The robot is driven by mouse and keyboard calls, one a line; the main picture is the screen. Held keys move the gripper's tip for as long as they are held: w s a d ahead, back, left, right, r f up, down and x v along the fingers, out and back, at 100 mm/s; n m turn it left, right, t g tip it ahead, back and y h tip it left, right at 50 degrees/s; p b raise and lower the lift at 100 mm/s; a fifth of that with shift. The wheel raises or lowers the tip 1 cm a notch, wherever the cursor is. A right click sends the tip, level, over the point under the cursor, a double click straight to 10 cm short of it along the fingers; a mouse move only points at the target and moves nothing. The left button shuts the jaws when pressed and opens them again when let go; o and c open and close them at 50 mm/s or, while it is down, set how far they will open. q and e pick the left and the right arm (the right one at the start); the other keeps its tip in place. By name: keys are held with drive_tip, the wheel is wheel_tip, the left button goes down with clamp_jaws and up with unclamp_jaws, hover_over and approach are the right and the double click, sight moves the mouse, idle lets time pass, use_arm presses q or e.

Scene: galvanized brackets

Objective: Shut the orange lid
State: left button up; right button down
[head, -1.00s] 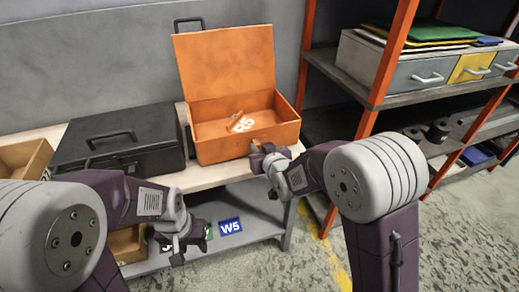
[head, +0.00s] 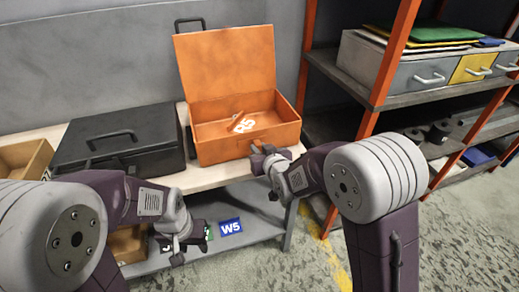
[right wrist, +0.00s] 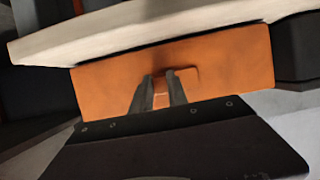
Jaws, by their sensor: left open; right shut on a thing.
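The orange lid (head: 226,62) stands open, tilted slightly back, at the rear of the orange box (head: 222,150) on the bench in the head view. My right gripper (head: 259,158) is at the box's front wall, near its right end. In the right wrist view the box front (right wrist: 225,65) fills the middle, and my right gripper (right wrist: 158,92) is shut on a small orange tab (right wrist: 161,99) there. The fingers hide part of the tab. My left gripper (head: 170,252) is open and empty, low in front of the bench, away from the box.
A black case (head: 115,143) lies shut left of the orange box on the bench (head: 215,178). A small loose object (head: 236,122) lies inside the orange box. An orange-framed shelf (head: 388,62) stands to the right. A wall (head: 90,60) is behind the lid.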

drive_tip(key=shift+s+f, duration=0.2)
drive_tip(key=shift+f, duration=0.35)
drive_tip(key=c, duration=1.4)
unclamp_jaws()
drive_tip(key=shift+o, duration=0.6)
drive_tip(key=shift+w, duration=0.3)
drive_tip(key=shift+s+r, duration=0.1)
drive_tip(key=shift+r, duration=0.1)
drive_tip(key=p+v, duration=0.1)
drive_tip(key=v, duration=0.8)
